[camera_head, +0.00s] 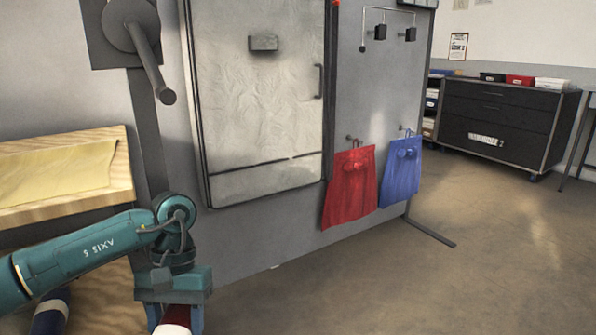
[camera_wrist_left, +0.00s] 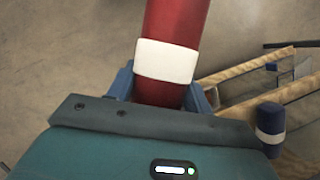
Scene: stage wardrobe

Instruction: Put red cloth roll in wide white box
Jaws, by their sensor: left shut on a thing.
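The red cloth roll (camera_wrist_left: 178,22) has a white band around it and runs up out of the wrist view. My left gripper (camera_wrist_left: 160,88) is shut on it, just below the band. In the head view the left gripper (camera_head: 175,312) is at the bottom, left of the middle, with a short dark red part of the roll (camera_head: 177,316) showing between its fingers. The rest of the roll is cut off there. A low white box (camera_head: 552,84) stands far off on the dark drawer cabinet; I cannot tell whether it is the wide one. My right gripper is not in view.
A grey panel (camera_head: 268,250) with a red bag (camera_head: 350,187) and a blue bag (camera_head: 401,175) stands ahead. A wooden shelf (camera_head: 120,185) is at left. A blue roll (camera_wrist_left: 270,120) is beside wooden slats. The floor (camera_head: 450,285) at right is clear before the drawer cabinet (camera_head: 500,115).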

